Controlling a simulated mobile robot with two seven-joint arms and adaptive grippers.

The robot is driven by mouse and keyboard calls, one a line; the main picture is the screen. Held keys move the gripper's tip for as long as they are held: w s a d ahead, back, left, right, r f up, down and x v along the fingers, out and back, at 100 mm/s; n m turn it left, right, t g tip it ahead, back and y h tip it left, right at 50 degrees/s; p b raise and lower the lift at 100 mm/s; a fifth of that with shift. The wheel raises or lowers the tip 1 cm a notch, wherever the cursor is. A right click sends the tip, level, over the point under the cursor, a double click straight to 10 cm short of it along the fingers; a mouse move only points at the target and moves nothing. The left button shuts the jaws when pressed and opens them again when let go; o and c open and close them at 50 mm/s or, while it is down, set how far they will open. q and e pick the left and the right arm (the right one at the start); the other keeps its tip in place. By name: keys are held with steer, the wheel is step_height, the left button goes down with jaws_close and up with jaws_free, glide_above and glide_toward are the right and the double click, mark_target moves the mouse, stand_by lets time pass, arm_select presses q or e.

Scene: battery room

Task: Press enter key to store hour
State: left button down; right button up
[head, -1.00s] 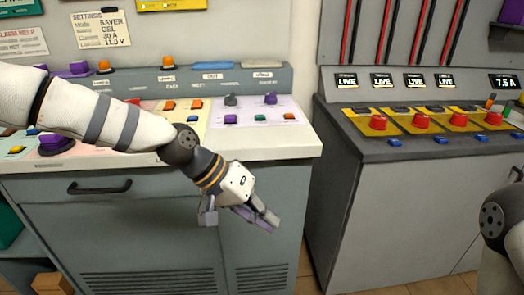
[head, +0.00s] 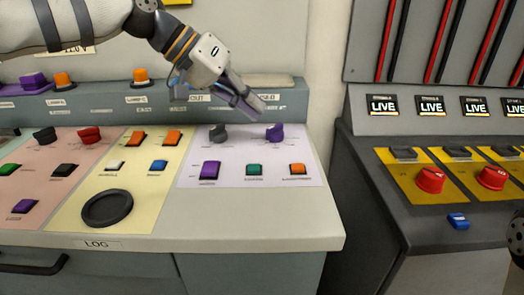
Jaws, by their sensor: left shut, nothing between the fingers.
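The control desk (head: 255,232) carries pink, yellow and lilac panels of keys and knobs. The key labels are too small to read, so I cannot tell which is the enter key. The yellow panel, above a LOG label (head: 97,244), has a white key (head: 115,165), a blue key (head: 158,166), two orange keys and a round black dial (head: 107,208). The lilac panel has a purple switch (head: 210,170), a green key (head: 254,169) and an orange key (head: 297,169). My left gripper (head: 254,104) is shut and empty, above the back of the lilac panel.
Two knobs, one grey (head: 218,134) and one purple (head: 275,133), stand up below my left gripper. A raised ledge (head: 296,103) runs behind the panels. A dark cabinet (head: 385,215) with red knobs stands to the right, across a narrow gap.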

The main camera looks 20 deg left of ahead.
arm_select(q)
steer(key=b, duration=0.2)
glide_above(252, 165)
step_height(252, 165, down, 7)
steer(key=shift+w+r, duration=0.1)
steer(key=shift+f, duration=0.95)
arm_select(e)
steer(key=shift+g, duration=0.5)
steer(key=shift+s+f, duration=0.65)
steer(key=shift+s, duration=0.2)
steer(key=shift+s+f, duration=0.65)
steer(key=shift+s, duration=0.15)
arm_select(q)
steer(key=shift+f, duration=0.15)
arm_select(e)
steer(key=shift+w+r, duration=0.1)
arm_select(q)
steer(key=shift+f, duration=0.3)
arm_select(e)
steer(key=shift+w+r, duration=0.1)
arm_select(q)
steer(key=shift+f, duration=0.5)
steer(key=shift+r+p, duration=0.55)
steer(key=shift+r, duration=0.4)
arm_select(e)
steer(key=shift+w+r+t, duration=0.3)
steer(key=shift+w+r, duration=0.2)
